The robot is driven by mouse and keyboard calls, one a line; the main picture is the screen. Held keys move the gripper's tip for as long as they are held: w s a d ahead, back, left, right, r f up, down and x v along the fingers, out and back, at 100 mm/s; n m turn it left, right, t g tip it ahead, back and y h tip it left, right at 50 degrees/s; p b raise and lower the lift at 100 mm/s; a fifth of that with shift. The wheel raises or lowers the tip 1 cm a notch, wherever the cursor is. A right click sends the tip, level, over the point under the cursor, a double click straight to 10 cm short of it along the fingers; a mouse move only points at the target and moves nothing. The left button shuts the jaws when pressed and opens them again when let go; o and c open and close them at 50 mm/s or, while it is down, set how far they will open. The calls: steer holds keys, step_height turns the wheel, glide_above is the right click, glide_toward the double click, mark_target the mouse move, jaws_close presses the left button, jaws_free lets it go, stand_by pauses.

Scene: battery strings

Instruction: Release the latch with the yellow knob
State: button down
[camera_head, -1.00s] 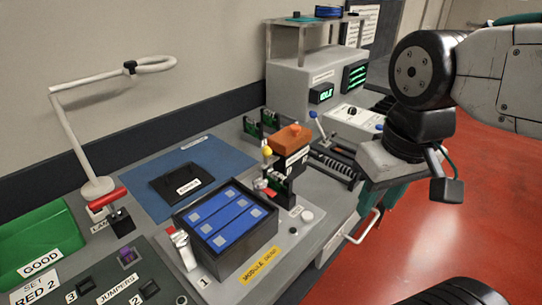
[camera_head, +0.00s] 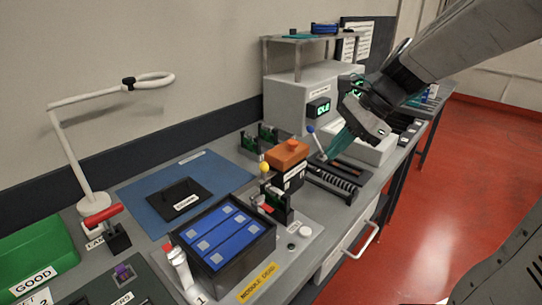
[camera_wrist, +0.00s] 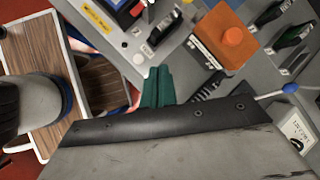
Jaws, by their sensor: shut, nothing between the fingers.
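The yellow knob (camera_head: 264,168) stands at the top of a small latch fixture (camera_head: 279,205) with red and black parts, beside the blue-topped module case. I cannot make out the knob in the wrist view. My gripper (camera_head: 333,152) has teal fingers that point down over the right part of the bench, to the right of the knob and apart from it. The fingers also show in the wrist view (camera_wrist: 158,72), shut together and empty.
An orange-topped block (camera_head: 288,156) stands between the knob and my gripper. A blue-knobbed lever (camera_head: 311,129) is close to my gripper. The module case (camera_head: 262,254) is left of the fixture. A grey instrument box (camera_head: 291,97) stands behind.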

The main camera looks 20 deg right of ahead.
mark_target(281, 160)
steer(key=shift+w+a+r+m+t+y, duration=0.2)
steer(key=shift+w+r+m, duration=0.25)
steer(key=shift+m, duration=0.4)
steer(key=shift+w+a+r+m+t+y, duration=0.15)
steer(key=shift+w+r+m+t, duration=0.15)
steer(key=shift+w+m, duration=0.45)
steer(key=shift+w+r+m+t+y, duration=0.2)
steer(key=shift+w+r+m, duration=0.15)
steer(key=shift+m, duration=0.65)
steer(key=x, duration=0.8)
steer(key=a+r+x, duration=0.1)
steer(key=x, duration=0.3)
steer(key=shift+w, duration=0.15)
steer(key=shift+w+a+f, duration=0.15)
steer(key=shift+w+a, duration=0.15)
steer(key=shift+a, duration=0.3)
steer(key=shift+h, duration=0.25)
